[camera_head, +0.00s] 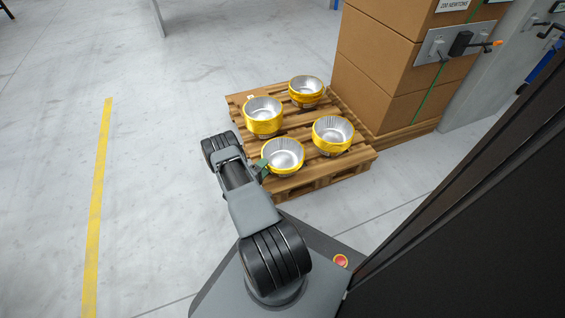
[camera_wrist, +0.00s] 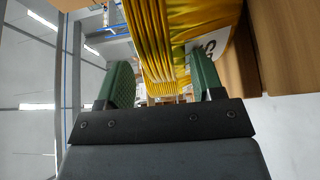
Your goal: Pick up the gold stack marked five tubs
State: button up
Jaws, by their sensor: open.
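Several gold stacks of silver-lined tubs stand on a wooden pallet (camera_head: 330,172). My gripper (camera_head: 264,165) is at the near-left stack (camera_head: 283,156) in the head view. In the wrist view, a gold stack (camera_wrist: 158,35) with several nested rims fills the space between the green fingers of my open gripper (camera_wrist: 160,82). A white label (camera_wrist: 212,42) with dark print shows on it, partly hidden by the right finger; I cannot read it fully. Whether the fingers touch the stack is unclear. In the head view, no readable mark shows on this stack.
Other gold stacks stand close by at the back left (camera_head: 263,116), back right (camera_head: 306,91) and right (camera_head: 333,134). Tall cardboard boxes (camera_head: 372,62) rise behind the pallet. The floor left of the pallet is clear, with a yellow line (camera_head: 99,200).

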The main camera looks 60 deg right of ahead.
jog(key=c, duration=1)
jog(key=shift+r, duration=0.1)
